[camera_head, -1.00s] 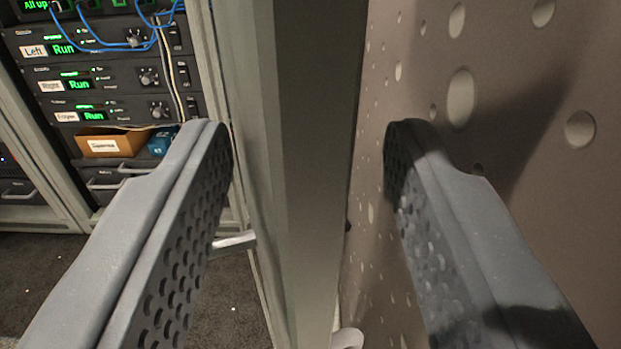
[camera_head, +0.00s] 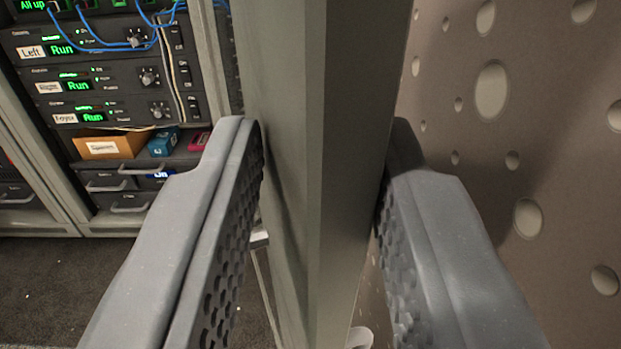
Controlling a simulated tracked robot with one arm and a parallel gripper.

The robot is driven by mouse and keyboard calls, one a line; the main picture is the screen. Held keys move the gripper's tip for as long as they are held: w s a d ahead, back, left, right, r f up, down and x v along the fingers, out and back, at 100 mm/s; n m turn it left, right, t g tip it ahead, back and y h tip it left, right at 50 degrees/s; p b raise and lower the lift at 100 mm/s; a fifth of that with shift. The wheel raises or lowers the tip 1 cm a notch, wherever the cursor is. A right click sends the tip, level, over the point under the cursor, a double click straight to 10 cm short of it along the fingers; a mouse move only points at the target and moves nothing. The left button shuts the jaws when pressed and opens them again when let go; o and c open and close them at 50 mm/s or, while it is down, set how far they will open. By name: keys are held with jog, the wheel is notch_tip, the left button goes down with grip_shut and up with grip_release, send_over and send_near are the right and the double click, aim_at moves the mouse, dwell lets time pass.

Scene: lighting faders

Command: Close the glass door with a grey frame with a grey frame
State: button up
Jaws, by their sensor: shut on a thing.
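The grey-framed door (camera_head: 335,130) stands edge-on in the middle of the view, running from top to bottom. My gripper (camera_head: 322,150) has one finger on each side of the door's frame edge and is shut on it. A pale handle part (camera_head: 259,238) shows low on the door's left face, partly hidden by the left finger. A light rounded piece (camera_head: 359,338) shows at the bottom, right of the frame. The glass itself cannot be made out from this angle.
A rack (camera_head: 110,95) with lit units, blue cables and drawers stands behind at the left. An orange-brown box (camera_head: 112,146) and a blue box (camera_head: 163,143) sit on its shelf. A brown wall with round dimples (camera_head: 560,150) is close on the right. Dark carpet (camera_head: 60,285) lies open at lower left.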

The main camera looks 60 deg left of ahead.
jog(key=shift+m+t+h, duration=0.4)
jog(key=shift+m+t, duration=0.1)
jog(key=shift+t, duration=0.2)
jog(key=shift+s+a+r, duration=0.1)
jog(key=shift+s+a, duration=0.1)
jog(key=shift+s, duration=1.15)
jog(key=shift+s+a, duration=0.2)
jog(key=shift+s, duration=1.15)
jog(key=s+a+m+t+h+b, duration=0.1)
jog(key=s+a, duration=0.1)
jog(key=s, duration=0.5)
jog(key=shift+t, duration=0.4)
jog(key=shift+s, duration=0.1)
jog(key=s+a+m+t+h+p, duration=0.1)
jog(key=s+a+m+t+p, duration=0.1)
jog(key=s+p, duration=0.5)
jog(key=shift+a+h, duration=0.4)
